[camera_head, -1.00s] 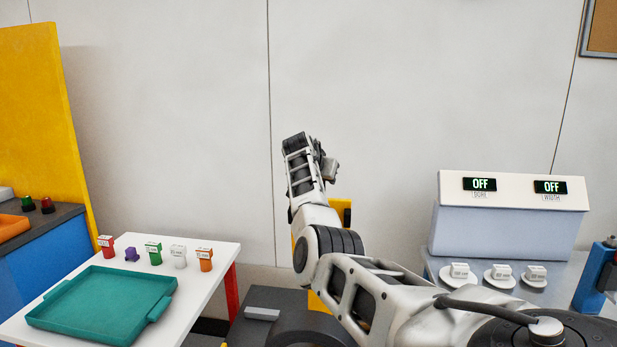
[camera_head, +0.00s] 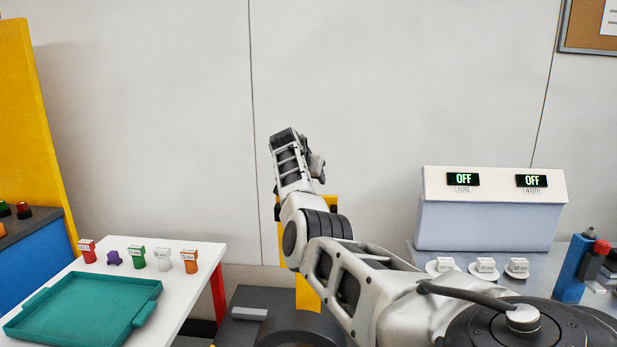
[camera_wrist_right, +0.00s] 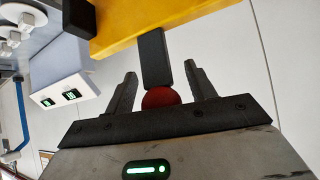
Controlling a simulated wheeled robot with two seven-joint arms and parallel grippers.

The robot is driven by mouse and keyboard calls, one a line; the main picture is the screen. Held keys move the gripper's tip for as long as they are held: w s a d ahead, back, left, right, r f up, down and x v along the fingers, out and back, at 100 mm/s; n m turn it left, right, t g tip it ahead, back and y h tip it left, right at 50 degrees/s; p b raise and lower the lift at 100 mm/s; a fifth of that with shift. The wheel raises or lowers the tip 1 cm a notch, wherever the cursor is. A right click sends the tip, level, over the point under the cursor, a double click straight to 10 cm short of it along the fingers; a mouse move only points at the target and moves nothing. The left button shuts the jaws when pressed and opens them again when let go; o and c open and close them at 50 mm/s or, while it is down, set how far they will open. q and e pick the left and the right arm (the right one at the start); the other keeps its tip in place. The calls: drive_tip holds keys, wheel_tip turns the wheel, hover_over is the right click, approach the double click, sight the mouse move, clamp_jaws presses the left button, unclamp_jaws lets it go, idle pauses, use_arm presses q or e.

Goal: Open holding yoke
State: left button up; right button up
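In the right wrist view a yellow beam (camera_wrist_right: 150,18) crosses the top, and a dark bar (camera_wrist_right: 151,58) ends at a red ball knob (camera_wrist_right: 162,97). I take this to be the holding yoke with its handle. My right gripper (camera_wrist_right: 161,72) is open, its black fingers on either side of the bar and knob. Gaps show on both sides. In the head view my right arm rises in front of a yellow post (camera_head: 308,293), hiding much of it; the knob is not visible there. My left gripper is not in view.
A dark machine base (camera_head: 257,298) stands below the post. A white table (camera_head: 205,262) at left holds a teal tray (camera_head: 85,312) and several coloured tagged pieces. A display box (camera_head: 490,212) reading OFF twice stands at right, beside a blue tool (camera_head: 572,268) and white discs.

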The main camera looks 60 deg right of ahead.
drive_tip(key=shift+a+r, duration=0.45)
use_arm(q)
drive_tip(key=b, duration=0.1)
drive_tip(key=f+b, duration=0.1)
drive_tip(key=b, duration=0.1)
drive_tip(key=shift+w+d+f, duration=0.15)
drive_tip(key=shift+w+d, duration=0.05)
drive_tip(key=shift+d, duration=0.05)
use_arm(e)
drive_tip(key=v, duration=1.4)
drive_tip(key=shift+s+a+r, duration=0.15)
drive_tip(key=shift+s+a, duration=0.1)
